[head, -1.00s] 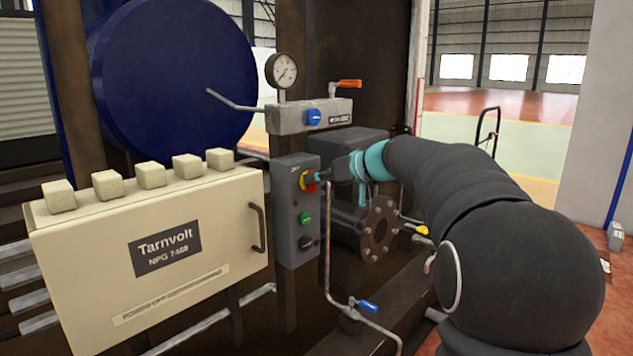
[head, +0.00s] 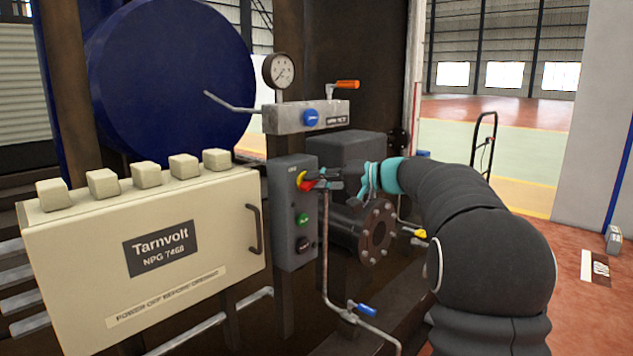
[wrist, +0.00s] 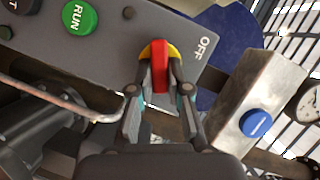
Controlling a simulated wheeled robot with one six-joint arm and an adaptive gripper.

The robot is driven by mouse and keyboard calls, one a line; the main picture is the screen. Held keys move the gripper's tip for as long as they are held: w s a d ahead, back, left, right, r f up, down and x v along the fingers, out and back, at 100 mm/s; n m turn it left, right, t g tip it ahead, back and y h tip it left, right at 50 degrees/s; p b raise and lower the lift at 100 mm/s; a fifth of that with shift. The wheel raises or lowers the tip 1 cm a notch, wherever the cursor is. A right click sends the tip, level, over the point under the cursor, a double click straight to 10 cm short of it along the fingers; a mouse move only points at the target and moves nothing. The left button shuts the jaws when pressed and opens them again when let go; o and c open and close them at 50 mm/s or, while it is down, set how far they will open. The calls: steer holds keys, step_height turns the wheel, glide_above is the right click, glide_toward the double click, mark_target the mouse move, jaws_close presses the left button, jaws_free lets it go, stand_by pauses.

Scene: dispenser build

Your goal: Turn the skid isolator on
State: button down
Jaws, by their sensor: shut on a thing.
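The skid isolator is a red rotary handle (wrist: 159,70) on a yellow disc, on the face of a grey control box (head: 282,212). In the wrist view the word OFF is printed on the box near the disc. My gripper (wrist: 160,88) is shut on the red handle, with one finger on each side of it. The handle's exact pointing is hard to tell in the head view.
A green RUN button (head: 302,219) and a dark button (head: 303,244) sit below the isolator. A thin pipe (head: 324,250) runs close by. A block with a blue knob (head: 310,118) and a gauge (head: 279,71) is above. A cream Tarnvolt cabinet (head: 100,290) stands left.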

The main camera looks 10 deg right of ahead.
steer(key=m, duration=0.1)
steer(key=m+y, duration=0.1)
steer(key=m, duration=0.2)
steer(key=shift+f+t+y, duration=0.25)
steer(key=shift+t+y, duration=0.05)
stand_by(0.5)
steer(key=c, duration=1.1)
jaws_free()
steer(key=v, duration=1.2)
steer(key=shift+w+f, duration=0.1)
steer(key=shift+f, duration=0.05)
